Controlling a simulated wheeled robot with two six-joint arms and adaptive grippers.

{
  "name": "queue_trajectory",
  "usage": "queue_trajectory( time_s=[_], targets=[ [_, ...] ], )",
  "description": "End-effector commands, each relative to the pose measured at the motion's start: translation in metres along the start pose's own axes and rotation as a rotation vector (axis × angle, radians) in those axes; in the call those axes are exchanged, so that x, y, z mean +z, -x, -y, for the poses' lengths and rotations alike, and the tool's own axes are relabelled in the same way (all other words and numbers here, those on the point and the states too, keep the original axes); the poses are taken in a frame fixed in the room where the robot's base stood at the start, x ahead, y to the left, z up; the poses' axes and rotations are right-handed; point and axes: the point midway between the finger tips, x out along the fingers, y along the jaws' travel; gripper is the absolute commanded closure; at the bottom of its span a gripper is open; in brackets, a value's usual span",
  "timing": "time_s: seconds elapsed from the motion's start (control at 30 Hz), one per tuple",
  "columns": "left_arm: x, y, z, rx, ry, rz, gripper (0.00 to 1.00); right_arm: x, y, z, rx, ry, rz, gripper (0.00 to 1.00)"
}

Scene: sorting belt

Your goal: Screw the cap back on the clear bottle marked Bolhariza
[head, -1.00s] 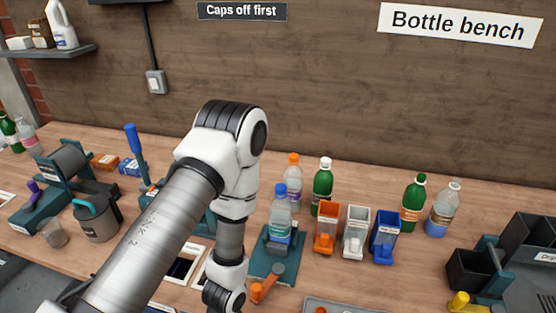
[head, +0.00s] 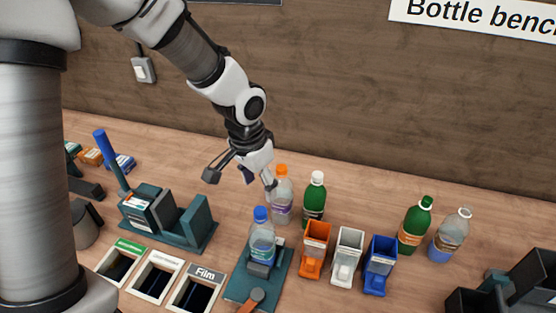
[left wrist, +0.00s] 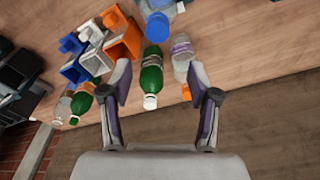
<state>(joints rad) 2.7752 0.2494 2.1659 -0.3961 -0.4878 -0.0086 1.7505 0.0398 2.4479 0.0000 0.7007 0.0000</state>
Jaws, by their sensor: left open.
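The label names are too small to read, so I cannot tell which clear bottle is Bolhariza. A clear bottle with a blue cap (head: 262,243) stands upright in a teal fixture (head: 243,285). A clear bottle with an orange cap and purple label (head: 282,207) stands behind it; it also shows in the left wrist view (left wrist: 182,54). Another clear bottle (head: 449,240) stands at the right; whether it is capped is unclear. My left gripper (head: 241,179) is open and empty, just left of the orange-capped bottle. It also shows open in the left wrist view (left wrist: 168,84). My right gripper is out of view.
Green bottles (head: 315,197) (head: 413,227) stand at the back. Orange (head: 314,246), white (head: 347,254) and blue (head: 380,262) dispensers stand in front. Bins are sunk at the front left, one marked Film (head: 205,274). A teal stand (head: 170,222) is left of the fixture.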

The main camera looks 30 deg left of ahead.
Motion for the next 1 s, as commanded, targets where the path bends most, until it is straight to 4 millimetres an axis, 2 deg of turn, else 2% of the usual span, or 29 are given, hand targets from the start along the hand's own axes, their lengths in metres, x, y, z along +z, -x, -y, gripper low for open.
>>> queue_trajectory(
  time_s=[0.17,0.4,0.5,0.8,0.83,0.9,1.0],
  targets=[
    [0.003,-0.013,-0.001,0.000,0.000,0.000,0.39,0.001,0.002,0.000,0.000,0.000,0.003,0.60],
    [0.001,-0.059,0.000,0.000,-0.001,0.003,0.39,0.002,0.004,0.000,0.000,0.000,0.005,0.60],
    [0.000,-0.072,0.000,0.000,-0.001,0.001,0.39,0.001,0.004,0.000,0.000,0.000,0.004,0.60],
    [0.000,-0.077,0.000,0.000,0.001,-0.001,0.39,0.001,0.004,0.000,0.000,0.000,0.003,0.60],
    [0.000,-0.077,0.000,0.000,0.001,-0.001,0.46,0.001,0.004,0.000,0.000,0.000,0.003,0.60],
    [0.000,-0.077,0.000,0.000,0.001,-0.001,0.71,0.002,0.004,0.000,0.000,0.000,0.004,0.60],
    [0.000,-0.077,0.000,0.000,0.001,-0.001,1.00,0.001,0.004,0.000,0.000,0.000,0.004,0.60]
  ],
)
